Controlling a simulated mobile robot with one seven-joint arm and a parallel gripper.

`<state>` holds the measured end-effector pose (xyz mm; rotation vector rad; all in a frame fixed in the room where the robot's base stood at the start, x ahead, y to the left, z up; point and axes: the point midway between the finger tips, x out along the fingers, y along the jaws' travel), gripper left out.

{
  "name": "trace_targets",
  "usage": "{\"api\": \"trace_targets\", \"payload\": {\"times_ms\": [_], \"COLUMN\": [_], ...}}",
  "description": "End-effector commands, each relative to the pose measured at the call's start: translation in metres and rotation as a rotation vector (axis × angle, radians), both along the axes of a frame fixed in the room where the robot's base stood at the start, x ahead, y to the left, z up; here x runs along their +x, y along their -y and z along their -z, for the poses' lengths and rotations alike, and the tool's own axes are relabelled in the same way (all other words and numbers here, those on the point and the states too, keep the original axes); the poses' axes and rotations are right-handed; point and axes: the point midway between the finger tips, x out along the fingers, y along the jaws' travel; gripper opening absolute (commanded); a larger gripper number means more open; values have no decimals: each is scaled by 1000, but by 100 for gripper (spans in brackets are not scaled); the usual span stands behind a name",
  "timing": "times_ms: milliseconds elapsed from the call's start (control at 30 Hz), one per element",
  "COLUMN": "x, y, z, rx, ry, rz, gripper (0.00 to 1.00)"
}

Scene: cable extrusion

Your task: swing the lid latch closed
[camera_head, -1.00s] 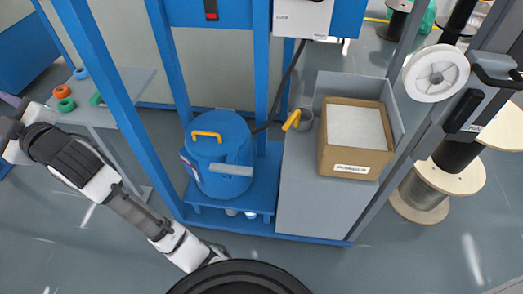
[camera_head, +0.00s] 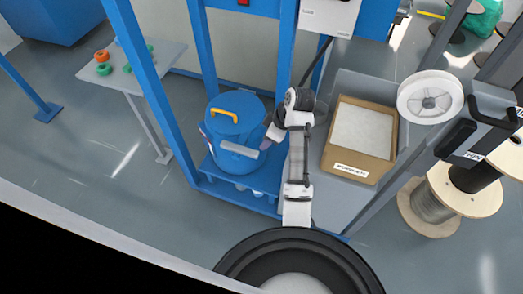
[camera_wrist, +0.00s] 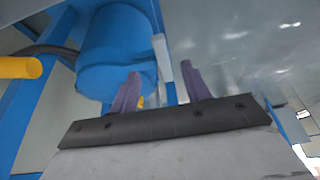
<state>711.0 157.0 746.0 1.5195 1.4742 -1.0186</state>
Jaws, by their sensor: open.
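A blue round bin (camera_head: 228,163) stands on a blue shelf, with a blue lid (camera_head: 245,107) on top and a yellow handle (camera_head: 224,114). A grey latch bar (camera_head: 239,150) sticks out at the lid's front right edge. My gripper (camera_head: 268,132) is at the bin's right side, close to the latch; contact cannot be told. In the wrist view, the two purple fingers (camera_wrist: 162,88) are apart, with no object gripped. The blue bin (camera_wrist: 112,50) is beyond the left finger, and the pale latch bar (camera_wrist: 160,56) appears beyond the gap between the fingers.
A box of white pellets (camera_head: 361,135) stands on a grey bench to the right. Blue frame posts (camera_head: 150,90) flank the bin. A white spool (camera_head: 430,98) hangs farther right. A yellow cylindrical handle (camera_wrist: 20,67) shows at left in the wrist view.

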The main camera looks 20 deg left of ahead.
Motion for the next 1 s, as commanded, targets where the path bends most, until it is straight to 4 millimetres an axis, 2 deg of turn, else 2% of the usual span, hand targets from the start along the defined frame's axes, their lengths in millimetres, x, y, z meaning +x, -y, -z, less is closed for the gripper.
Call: {"api": "trace_targets", "payload": {"times_ms": [300, 500, 700, 967, 1000], "x": [0, 1, 2, 2, 2], "y": [-26, -38, -43, -43, -43], "z": [62, 91, 103, 104, 104], "rx": [-1, 0, 0, 0, 0], "ry": [-2, 1, 1, 3, 2], "rz": [0, 1, 2, 1, 2], "gripper": [47, 47, 47, 47, 43]}}
